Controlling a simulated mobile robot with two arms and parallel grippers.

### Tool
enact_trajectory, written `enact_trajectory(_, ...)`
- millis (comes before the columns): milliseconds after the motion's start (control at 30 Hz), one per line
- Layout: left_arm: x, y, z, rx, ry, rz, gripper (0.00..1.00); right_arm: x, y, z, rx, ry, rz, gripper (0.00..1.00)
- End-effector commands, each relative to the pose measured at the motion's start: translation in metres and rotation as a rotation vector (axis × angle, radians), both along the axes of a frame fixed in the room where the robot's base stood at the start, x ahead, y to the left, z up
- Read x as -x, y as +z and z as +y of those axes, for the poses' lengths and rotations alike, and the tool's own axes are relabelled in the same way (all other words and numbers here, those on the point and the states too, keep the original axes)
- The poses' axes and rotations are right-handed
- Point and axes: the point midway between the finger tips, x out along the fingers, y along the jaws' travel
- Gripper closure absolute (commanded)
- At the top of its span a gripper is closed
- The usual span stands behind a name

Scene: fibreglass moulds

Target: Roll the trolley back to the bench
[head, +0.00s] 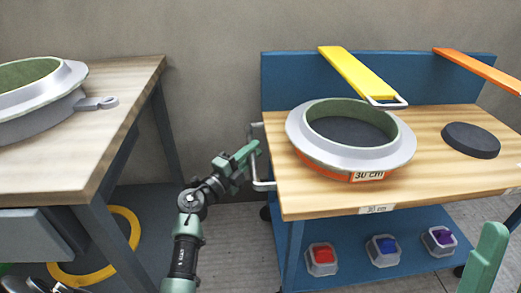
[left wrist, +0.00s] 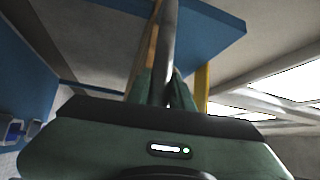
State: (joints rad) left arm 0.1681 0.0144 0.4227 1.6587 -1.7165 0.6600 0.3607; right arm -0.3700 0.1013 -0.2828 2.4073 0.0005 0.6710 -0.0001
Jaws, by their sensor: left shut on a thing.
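The trolley (head: 290,204) stands at the right, with a blue frame, a wooden top and a metal handle (head: 260,185) on its left end. My left gripper (head: 252,154) is shut on the upright bar of this handle. In the left wrist view the grey bar (left wrist: 169,45) runs up between its green fingers (left wrist: 160,90). The wooden-topped bench (head: 115,110) is at the left, apart from the trolley with a gap of floor between them. A green part at the lower right edge may belong to my right gripper (head: 486,260); its jaws cannot be made out.
On the trolley lie a round mould (head: 400,137) labelled 30 cm, a dark disc (head: 470,140), and yellow (head: 355,72) and orange (head: 480,69) strips. Its lower shelf holds small containers (head: 321,260). Another mould (head: 75,75) sits on the bench, a yellow ring (head: 128,222) beneath it.

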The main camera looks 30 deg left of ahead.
Motion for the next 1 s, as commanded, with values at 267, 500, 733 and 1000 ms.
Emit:
enact_trajectory(267,0.03,-0.004,0.051,-0.003,0.012,0.012,1.0,-0.047,-0.025,0.009,0.085,-0.014,0.274,0.52)
enact_trajectory(500,0.036,-0.003,0.059,-0.001,0.006,0.008,1.0,-0.056,-0.034,0.011,0.102,-0.016,0.331,0.52)
enact_trajectory(733,0.035,-0.003,0.057,-0.001,0.003,0.006,0.7,-0.056,-0.034,0.01,0.102,-0.016,0.329,0.52)
enact_trajectory(1000,0.035,-0.002,0.058,0.0,0.005,0.005,0.57,-0.056,-0.033,0.01,0.102,-0.016,0.328,0.52)
